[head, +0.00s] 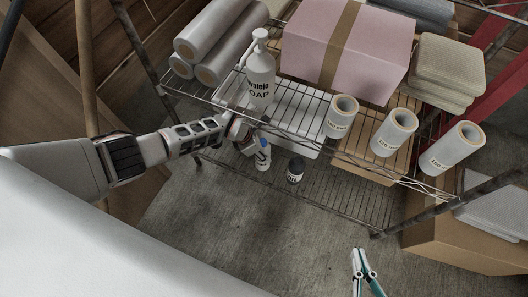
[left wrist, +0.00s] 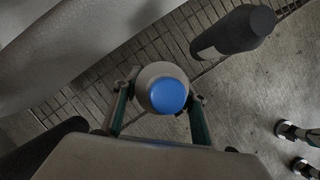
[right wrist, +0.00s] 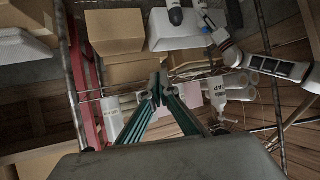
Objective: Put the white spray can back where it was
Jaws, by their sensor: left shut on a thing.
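The white spray can with a blue cap (head: 263,158) is upright in my left gripper (head: 250,142), at the lower wire rack below the soap bottle. In the left wrist view, the blue cap (left wrist: 162,97) faces the camera, and the fingers of my left gripper (left wrist: 160,104) are on either side of the can. The can's base is hidden there; I cannot tell whether it touches the rack. My right gripper (head: 361,255) is shut and empty, in front of the shelf; its fingertips meet in the right wrist view (right wrist: 158,88).
A dark-topped bottle (head: 295,170) stands just right of the can. Above are a soap bottle (head: 261,78), grey rolls (head: 222,45), a pink box (head: 340,45) and several labelled rolls (head: 394,132). A cardboard box (head: 460,245) is at right. The floor (head: 240,225) in front is clear.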

